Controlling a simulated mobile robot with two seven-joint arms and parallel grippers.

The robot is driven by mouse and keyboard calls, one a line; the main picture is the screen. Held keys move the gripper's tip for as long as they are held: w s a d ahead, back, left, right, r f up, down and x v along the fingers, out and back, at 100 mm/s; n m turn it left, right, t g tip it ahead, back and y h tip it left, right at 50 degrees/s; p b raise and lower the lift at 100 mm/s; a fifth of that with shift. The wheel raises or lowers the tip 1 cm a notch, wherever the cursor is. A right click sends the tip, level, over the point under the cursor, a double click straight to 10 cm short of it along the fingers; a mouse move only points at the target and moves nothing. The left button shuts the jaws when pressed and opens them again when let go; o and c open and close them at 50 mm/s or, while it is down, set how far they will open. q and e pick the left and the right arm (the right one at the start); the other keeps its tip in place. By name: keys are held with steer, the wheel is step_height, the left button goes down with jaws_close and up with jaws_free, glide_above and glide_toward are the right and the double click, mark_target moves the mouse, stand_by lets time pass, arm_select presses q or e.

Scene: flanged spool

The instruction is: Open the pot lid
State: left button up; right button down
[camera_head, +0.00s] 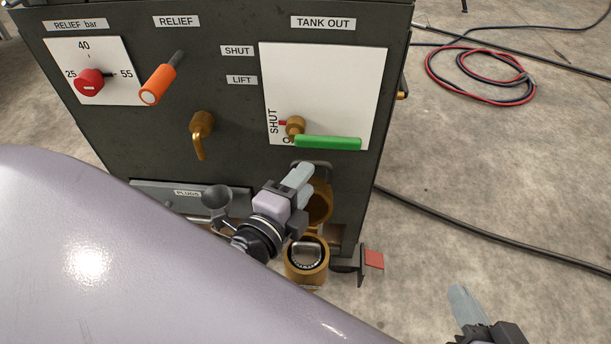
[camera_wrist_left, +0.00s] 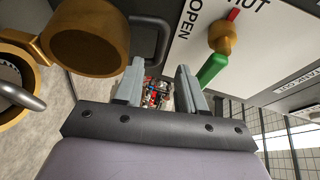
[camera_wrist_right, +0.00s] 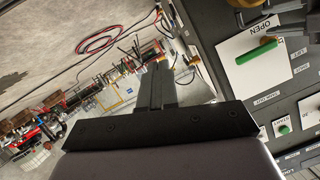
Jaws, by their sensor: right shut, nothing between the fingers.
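Two brass round parts sit low at the front of the dark cabinet. The lower one (camera_head: 305,275) has a metal loop handle (camera_head: 309,250) inside its rim; the upper one (camera_head: 320,205) is partly hidden behind my left gripper (camera_head: 300,182). In the left wrist view the upper brass part (camera_wrist_left: 90,38) is a hollow-looking cylinder, joined by a bracket to the part with the loop (camera_wrist_left: 22,97). I cannot tell for certain which is the pot lid. My left gripper (camera_wrist_left: 160,88) is open and empty beside the upper part. My right gripper (camera_wrist_right: 158,85) is shut and empty, away from the cabinet.
A green lever (camera_head: 328,142) on the white TANK OUT plate (camera_head: 325,80) lies above my left gripper. An orange handle (camera_head: 160,82), red knob (camera_head: 89,82) and brass spout (camera_head: 201,130) are further left. A hose coil (camera_head: 480,75) lies on the floor; the right side is mostly clear.

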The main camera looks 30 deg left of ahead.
arm_select(q)
steer(key=shift+s+d+r+p, duration=0.1)
steer(key=shift+s+r+p, duration=0.1)
steer(key=shift+s, duration=1.1)
steer(key=shift+s+d+r+p, duration=0.1)
steer(key=shift+s+r, duration=0.05)
steer(key=shift+s, duration=1.15)
arm_select(e)
steer(key=shift+s+d+f+h, duration=0.2)
steer(key=shift+d+f+h, duration=0.15)
steer(key=shift+d, duration=0.1)
